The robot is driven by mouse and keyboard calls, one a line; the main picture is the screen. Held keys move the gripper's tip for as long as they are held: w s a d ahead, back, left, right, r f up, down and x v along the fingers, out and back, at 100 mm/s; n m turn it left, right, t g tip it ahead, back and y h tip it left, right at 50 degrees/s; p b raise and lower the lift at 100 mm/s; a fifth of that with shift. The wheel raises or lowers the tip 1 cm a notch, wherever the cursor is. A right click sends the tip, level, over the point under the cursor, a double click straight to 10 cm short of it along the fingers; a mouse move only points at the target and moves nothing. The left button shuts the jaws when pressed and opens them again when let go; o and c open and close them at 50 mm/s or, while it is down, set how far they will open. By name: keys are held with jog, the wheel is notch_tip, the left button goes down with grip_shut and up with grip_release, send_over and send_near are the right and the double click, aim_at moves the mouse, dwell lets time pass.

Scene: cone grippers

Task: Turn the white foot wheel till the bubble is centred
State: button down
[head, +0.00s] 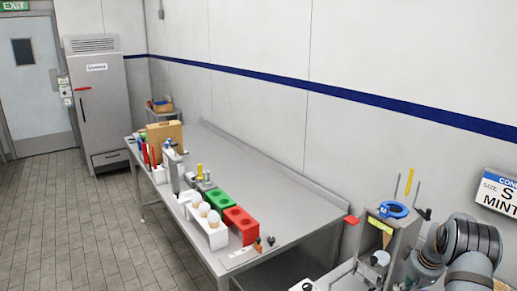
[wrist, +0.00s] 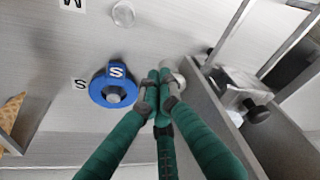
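In the wrist view my gripper (wrist: 160,82) has green fingers that come together near the middle. A pale round knob (wrist: 176,72), which looks like the white foot wheel, shows just beyond the fingertips and is partly hidden by them. I cannot tell whether the fingers grip it or only touch it. A small clear round disc (wrist: 123,14), perhaps the bubble level, lies at the top; its bubble is too small to read. In the head view the wheel cannot be made out for certain.
A blue ring marked S (wrist: 113,85) sits left of the fingers. A metal wall with a clamp and dark knob (wrist: 257,110) stands to the right. A cone (wrist: 12,112) is at the far left. A steel table (head: 260,180) holds red and green blocks.

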jog(key=shift+w+d+b, duration=0.15)
jog(key=shift+d+b, duration=0.1)
jog(key=shift+b, duration=0.05)
jog(key=shift+d+f, duration=0.1)
jog(key=shift+d, duration=0.3)
jog(key=shift+b, duration=0.3)
jog(key=shift+s+d, duration=0.15)
jog(key=shift+s, duration=0.15)
notch_tip(320, 180, up, 6)
jog(key=p, duration=0.3)
dwell(0.4)
